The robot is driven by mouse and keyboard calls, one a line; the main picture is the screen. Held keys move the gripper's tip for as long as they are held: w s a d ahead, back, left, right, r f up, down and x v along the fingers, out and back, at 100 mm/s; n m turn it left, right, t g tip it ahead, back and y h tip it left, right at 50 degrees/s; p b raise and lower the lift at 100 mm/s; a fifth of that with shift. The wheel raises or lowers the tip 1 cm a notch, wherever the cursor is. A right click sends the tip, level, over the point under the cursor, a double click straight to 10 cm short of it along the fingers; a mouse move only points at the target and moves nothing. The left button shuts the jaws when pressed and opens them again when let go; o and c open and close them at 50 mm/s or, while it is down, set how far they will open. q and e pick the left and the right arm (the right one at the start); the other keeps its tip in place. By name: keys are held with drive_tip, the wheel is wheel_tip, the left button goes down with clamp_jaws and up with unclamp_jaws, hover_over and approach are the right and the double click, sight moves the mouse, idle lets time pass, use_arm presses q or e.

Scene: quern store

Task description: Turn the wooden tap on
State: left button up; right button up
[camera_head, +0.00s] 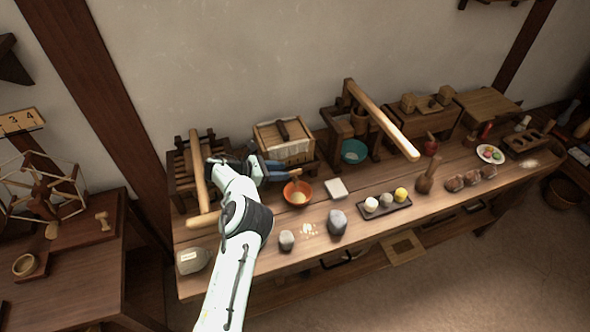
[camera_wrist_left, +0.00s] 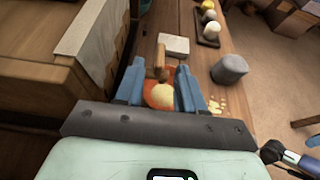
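The wooden tap (camera_head: 296,175) sticks out from the box with a slatted front (camera_head: 286,150), above an orange bowl (camera_head: 298,199). My left gripper (camera_head: 284,172) is at the tap. In the left wrist view the tap (camera_wrist_left: 160,68) shows between the tips of my left gripper (camera_wrist_left: 160,72), which is open with a gap on both sides. The bowl with pale contents (camera_wrist_left: 160,95) shows below the tap. My right gripper is not in the head view. Bluish parts at the right edge of the left wrist view may belong to it; I cannot tell.
A white square block (camera_head: 336,188) lies right of the bowl. Grey stones (camera_head: 337,222) stand in front. A tray with balls (camera_head: 385,207) is further right. A wooden frame with a long bar (camera_head: 198,182) stands left, close to my arm.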

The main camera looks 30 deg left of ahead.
sight(295, 171)
use_arm(q)
drive_tip(key=p+x, duration=0.1)
drive_tip(key=x, duration=0.5)
drive_tip(key=shift+w+d+r, duration=0.1)
drive_tip(key=shift+r, duration=0.1)
clamp_jaws()
